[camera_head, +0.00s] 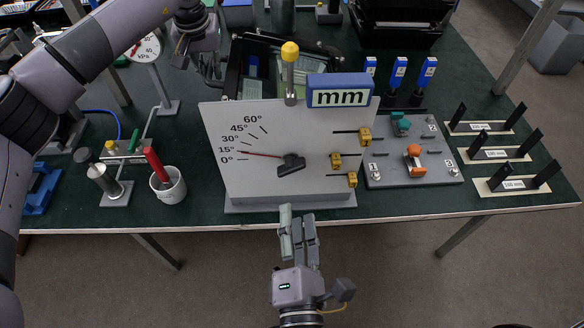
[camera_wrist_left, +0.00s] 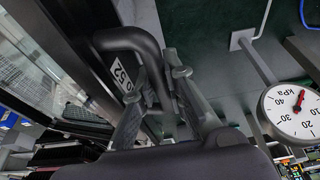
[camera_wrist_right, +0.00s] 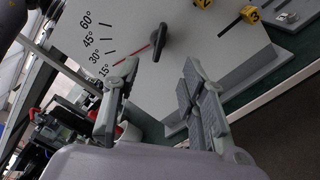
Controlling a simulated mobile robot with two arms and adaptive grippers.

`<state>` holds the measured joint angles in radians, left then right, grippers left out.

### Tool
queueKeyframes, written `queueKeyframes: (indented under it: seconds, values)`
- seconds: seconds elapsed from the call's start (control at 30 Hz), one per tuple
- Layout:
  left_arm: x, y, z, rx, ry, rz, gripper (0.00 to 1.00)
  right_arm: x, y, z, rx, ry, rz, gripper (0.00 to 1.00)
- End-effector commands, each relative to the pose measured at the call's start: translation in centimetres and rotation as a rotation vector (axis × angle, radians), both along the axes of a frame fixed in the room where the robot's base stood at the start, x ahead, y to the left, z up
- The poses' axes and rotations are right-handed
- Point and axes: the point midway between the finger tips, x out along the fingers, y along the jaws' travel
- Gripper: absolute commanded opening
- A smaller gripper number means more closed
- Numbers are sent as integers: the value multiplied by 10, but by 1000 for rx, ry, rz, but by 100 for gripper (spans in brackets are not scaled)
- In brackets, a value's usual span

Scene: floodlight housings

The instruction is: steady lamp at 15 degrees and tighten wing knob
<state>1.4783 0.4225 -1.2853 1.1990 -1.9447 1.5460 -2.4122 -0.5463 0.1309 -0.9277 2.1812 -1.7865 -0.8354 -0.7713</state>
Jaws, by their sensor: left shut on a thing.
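The lamp is a black-framed floodlight housing (camera_head: 235,72) with a glassy panel, partly hidden behind the grey angle board (camera_head: 225,180). My left gripper (camera_head: 212,72) is at its left side; in the left wrist view its fingers (camera_wrist_left: 155,85) are closed around a black curved bar (camera_wrist_left: 130,40). The black wing knob (camera_head: 291,165) is on the front of the board; it also shows in the right wrist view (camera_wrist_right: 160,42). A red pointer (camera_head: 262,154) runs from it to about the 15° mark. My right gripper (camera_head: 298,218) is open and empty, in front of and below the knob, apart from it.
A yellow-topped post (camera_head: 290,70) and a blue "mm" sign (camera_head: 340,90) stand at the board's top. Yellow sliders (camera_head: 336,160) stick out on its right. A white cup (camera_head: 170,187) with a red handle stands left. A round kPa gauge (camera_wrist_left: 292,110) stands near my left gripper.

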Motion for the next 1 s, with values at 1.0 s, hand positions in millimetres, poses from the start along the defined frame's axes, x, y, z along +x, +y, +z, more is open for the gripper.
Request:
queueKeyframes:
  seconds: [1.0]
  values:
    - [0, 2, 1, 1, 0, 7, 0, 116, 0, 0, 2, -1, -1, 39]
